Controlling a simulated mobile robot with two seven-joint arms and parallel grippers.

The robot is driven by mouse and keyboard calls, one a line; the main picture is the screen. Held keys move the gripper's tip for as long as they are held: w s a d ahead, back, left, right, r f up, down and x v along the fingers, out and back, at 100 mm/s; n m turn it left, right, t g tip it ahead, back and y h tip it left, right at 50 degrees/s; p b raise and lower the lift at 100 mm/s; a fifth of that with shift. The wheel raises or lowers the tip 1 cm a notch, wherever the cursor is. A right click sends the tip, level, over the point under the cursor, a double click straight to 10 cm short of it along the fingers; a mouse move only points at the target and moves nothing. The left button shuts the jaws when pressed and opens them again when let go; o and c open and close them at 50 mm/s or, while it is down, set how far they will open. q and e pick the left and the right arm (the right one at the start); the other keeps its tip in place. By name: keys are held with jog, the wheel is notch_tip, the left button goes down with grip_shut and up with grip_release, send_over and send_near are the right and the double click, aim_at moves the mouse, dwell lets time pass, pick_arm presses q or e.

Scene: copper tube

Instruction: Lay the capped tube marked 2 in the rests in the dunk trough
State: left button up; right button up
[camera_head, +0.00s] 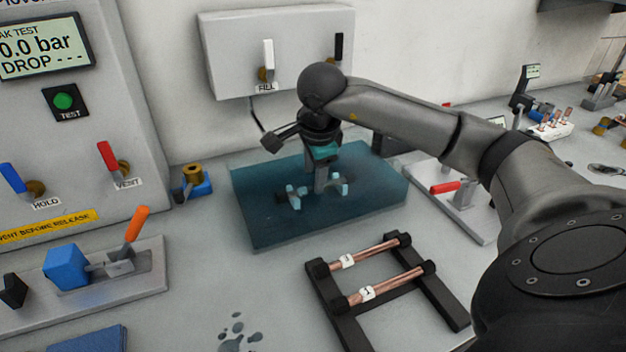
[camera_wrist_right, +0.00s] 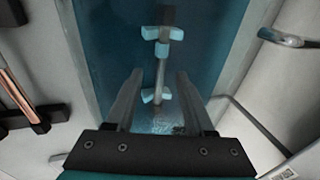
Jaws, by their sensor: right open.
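The dunk trough (camera_head: 370,215) is a teal water-filled basin in the middle of the bench. Pale blue rests (camera_head: 296,196) stand in it and also show in the right wrist view (camera_wrist_right: 176,33). A greyish tube (camera_wrist_right: 161,72) with a dark end lies along these rests under the water. Its number does not show. My right gripper (camera_head: 321,188) reaches down into the trough. In the right wrist view its two fingers (camera_wrist_right: 159,78) are apart, one on each side of the tube. My left gripper is not in view.
A black rack (camera_head: 345,325) in front holds two copper tubes (camera_head: 385,286); the nearer is marked 1. The FILL panel (camera_head: 230,50) is behind the trough, the leak-test panel (camera_head: 60,130) at left. A clamp with a red handle (camera_head: 447,187) stands to the right.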

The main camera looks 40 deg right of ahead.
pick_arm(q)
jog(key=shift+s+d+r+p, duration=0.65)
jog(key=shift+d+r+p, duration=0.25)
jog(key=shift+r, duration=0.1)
pick_arm(e)
jog(key=v, duration=1)
jog(key=shift+r, duration=0.4)
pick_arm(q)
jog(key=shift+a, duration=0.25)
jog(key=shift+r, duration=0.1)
